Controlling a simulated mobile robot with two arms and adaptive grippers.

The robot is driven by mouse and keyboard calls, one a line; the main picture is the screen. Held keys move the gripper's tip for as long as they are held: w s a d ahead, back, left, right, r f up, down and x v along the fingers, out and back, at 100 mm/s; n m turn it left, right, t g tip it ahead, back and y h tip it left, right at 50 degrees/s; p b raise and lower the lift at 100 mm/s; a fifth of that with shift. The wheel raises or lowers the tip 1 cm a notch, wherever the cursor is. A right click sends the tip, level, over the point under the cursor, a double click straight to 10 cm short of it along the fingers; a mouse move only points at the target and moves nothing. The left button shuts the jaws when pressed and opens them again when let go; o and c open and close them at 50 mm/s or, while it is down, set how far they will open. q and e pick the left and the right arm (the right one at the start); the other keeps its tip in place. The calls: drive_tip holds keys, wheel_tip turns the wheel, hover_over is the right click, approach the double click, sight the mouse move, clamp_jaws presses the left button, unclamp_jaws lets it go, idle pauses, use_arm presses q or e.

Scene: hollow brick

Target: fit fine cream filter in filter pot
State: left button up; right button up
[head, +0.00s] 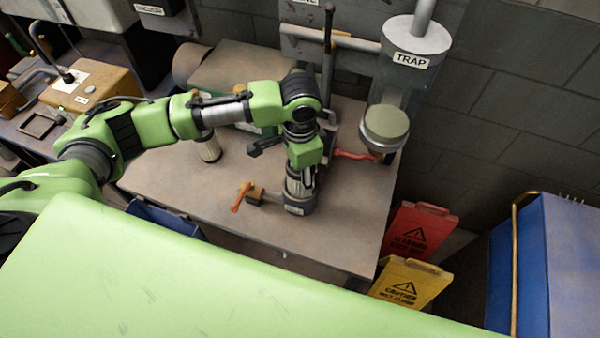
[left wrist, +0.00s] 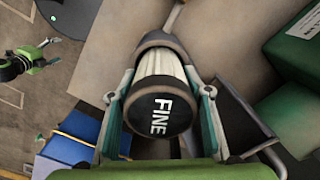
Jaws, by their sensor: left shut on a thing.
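My left gripper (head: 301,166) points down and is shut on the fine cream filter (head: 294,183). In the left wrist view, the filter (left wrist: 161,72) has a cream pleated body and a dark end cap marked FINE, with a finger on each side. The filter is upright over the grey filter pot (head: 297,207), which has a small label on its front. The lower end of the filter meets the pot's outline; I cannot tell how deep it sits. A valve with an orange handle (head: 241,197) sticks out left of the pot. My right gripper is not in view.
Another cream filter (head: 209,148) stands on the table (head: 345,235), partly behind my left arm. A red lever (head: 355,155) is behind the pot. A clear TRAP vessel (head: 397,90) stands at the right. Yellow (head: 408,283) and red (head: 418,228) caution signs stand past the table's right edge.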

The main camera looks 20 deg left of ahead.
use_arm(q)
drive_tip(key=shift+f, duration=0.8)
drive_tip(key=o, duration=1.3)
drive_tip(key=shift+o, duration=0.2)
wheel_tip(320, 180, up, 12)
